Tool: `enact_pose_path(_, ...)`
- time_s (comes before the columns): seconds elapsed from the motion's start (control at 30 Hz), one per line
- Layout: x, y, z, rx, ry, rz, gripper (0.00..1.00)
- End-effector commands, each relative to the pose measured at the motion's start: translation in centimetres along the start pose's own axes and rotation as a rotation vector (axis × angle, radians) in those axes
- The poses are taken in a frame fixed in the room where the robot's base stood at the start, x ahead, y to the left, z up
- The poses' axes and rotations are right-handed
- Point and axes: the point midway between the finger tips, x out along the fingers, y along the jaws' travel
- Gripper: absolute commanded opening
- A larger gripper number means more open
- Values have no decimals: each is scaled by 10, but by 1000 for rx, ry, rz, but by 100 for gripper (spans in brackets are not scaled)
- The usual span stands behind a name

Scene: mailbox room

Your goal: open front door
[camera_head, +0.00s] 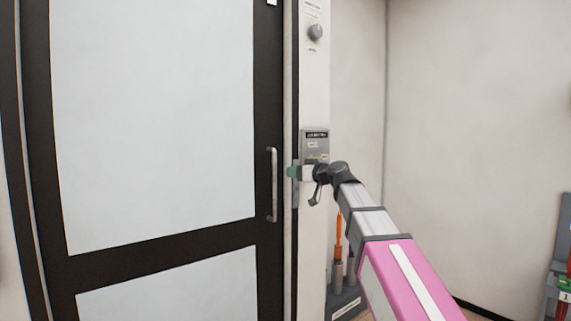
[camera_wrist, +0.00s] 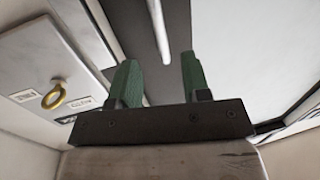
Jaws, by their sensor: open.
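The front door (camera_head: 266,120) has a dark frame with large pale panels and stands at the left in the head view. Its vertical metal handle (camera_head: 273,184) is on the right side of the frame.
A grey box (camera_head: 315,143) with a label is on the white post right of the door, close behind my gripper. A round knob (camera_head: 316,32) is higher on the post.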

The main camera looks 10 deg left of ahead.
Motion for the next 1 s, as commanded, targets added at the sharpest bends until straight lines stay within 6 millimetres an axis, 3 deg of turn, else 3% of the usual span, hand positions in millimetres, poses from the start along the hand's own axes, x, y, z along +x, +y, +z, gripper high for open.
enact_pose_path(0.1, 2, -6, -19, -17, 34, -9, 43)
enact_pose_path(0.37, 16, -6, -22, -20, 40, -12, 43)
enact_pose_path(0.8, 88, -6, -25, -18, 38, -12, 43)
enact_pose_path(1.0, 108, -7, -25, -19, 39, -11, 43)
